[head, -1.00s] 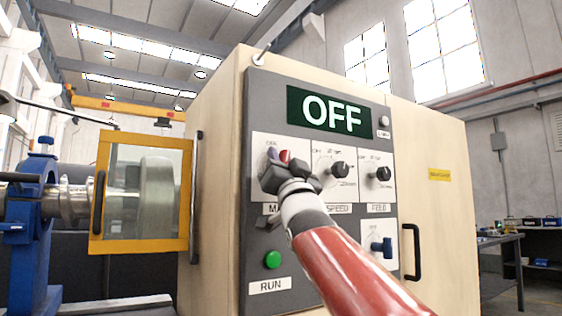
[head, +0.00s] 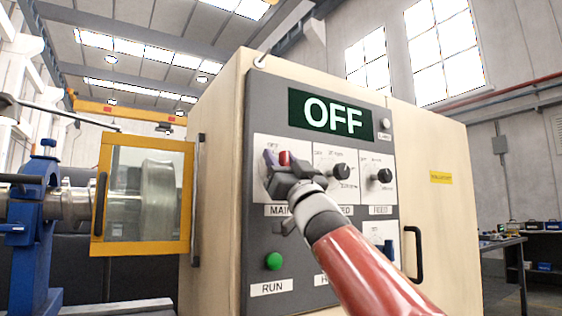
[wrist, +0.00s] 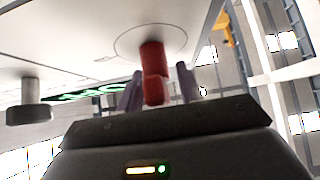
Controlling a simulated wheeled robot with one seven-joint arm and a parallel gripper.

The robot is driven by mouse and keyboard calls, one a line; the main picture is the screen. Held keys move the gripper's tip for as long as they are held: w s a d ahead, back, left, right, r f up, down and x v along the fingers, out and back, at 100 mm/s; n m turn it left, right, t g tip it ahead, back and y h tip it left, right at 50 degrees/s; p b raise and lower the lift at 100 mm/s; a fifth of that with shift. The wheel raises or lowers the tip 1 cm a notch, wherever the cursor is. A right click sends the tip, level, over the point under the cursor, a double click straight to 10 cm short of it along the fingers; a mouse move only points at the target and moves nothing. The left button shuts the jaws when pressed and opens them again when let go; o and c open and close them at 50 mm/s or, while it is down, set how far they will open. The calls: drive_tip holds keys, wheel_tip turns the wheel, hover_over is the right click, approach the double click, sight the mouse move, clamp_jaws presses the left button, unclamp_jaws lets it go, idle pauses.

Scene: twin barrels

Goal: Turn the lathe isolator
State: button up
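The lathe isolator is a red handle (head: 285,158) on a round plate above the MAIN label on the grey control panel (head: 258,225). In the head view my gripper (head: 277,161) is up at it and hides most of its plate. In the wrist view the red handle (wrist: 152,60) reaches in between my gripper's two purple-grey fingers (wrist: 160,84). The fingers stand apart, one on each side, with a visible gap on the right; the left finger is close to the handle, and I cannot tell whether it touches. The display (head: 332,114) reads OFF.
SPEED (head: 341,171) and FEED (head: 381,176) knobs sit right of the isolator. A green RUN button (head: 274,261) is below. A black door handle (head: 413,254) and a yellow-framed guard (head: 187,200) flank the panel.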

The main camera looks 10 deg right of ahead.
drive_tip(key=shift+f, duration=0.1)
drive_tip(key=shift+s+f, duration=0.15)
drive_tip(key=shift+f, duration=0.1)
drive_tip(key=b+v, duration=0.3)
drive_tip(key=v, duration=0.4)
drive_tip(key=shift+s+b, duration=0.15)
drive_tip(key=shift+b, duration=0.15)
drive_tip(key=shift+d, duration=0.1)
